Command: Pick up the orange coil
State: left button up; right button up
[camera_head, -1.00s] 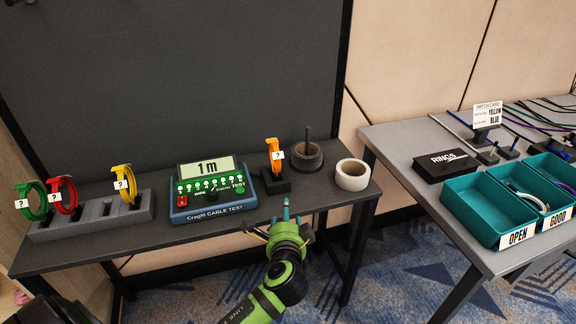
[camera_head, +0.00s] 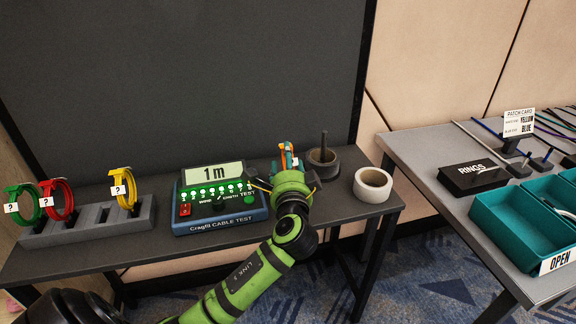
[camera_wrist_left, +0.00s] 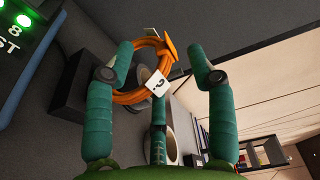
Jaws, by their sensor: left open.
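The orange coil (camera_wrist_left: 128,97) stands in a dark holder (camera_wrist_left: 68,92) in the left wrist view, with a white "?" tag on it. In the head view the coil (camera_head: 284,153) is mostly hidden behind my left gripper (camera_head: 288,155). My left gripper's green fingers (camera_wrist_left: 163,68) are open. In the left wrist view they stand on both sides of the coil, with a third finger low in the middle near the tag. I cannot tell whether any finger touches the coil. My right gripper is not in view.
The cable tester (camera_head: 218,200) reading "1 m" stands just left of the gripper. A dark roll with a post (camera_head: 323,162) and a white tape roll (camera_head: 373,184) stand to the right. Green, red and yellow coils sit in a grey rack (camera_head: 88,225) at far left.

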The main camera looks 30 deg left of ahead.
pick_arm(q)
jog(key=x, duration=0.5)
jog(key=shift+s, duration=0.1)
grip_shut()
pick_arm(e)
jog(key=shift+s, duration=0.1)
pick_arm(q)
jog(key=shift+r, duration=0.1)
jog(key=shift+r, duration=0.6)
notch_tip(320, 180, up, 3)
jog(key=shift+r+p, duration=0.1)
jog(key=shift+p, duration=0.3)
jog(key=w+d+r, duration=0.1)
jog(key=d+r, duration=0.5)
jog(key=d, duration=0.5)
jog(key=shift+w+d+r, duration=0.25)
jog(key=shift+w+d, duration=0.05)
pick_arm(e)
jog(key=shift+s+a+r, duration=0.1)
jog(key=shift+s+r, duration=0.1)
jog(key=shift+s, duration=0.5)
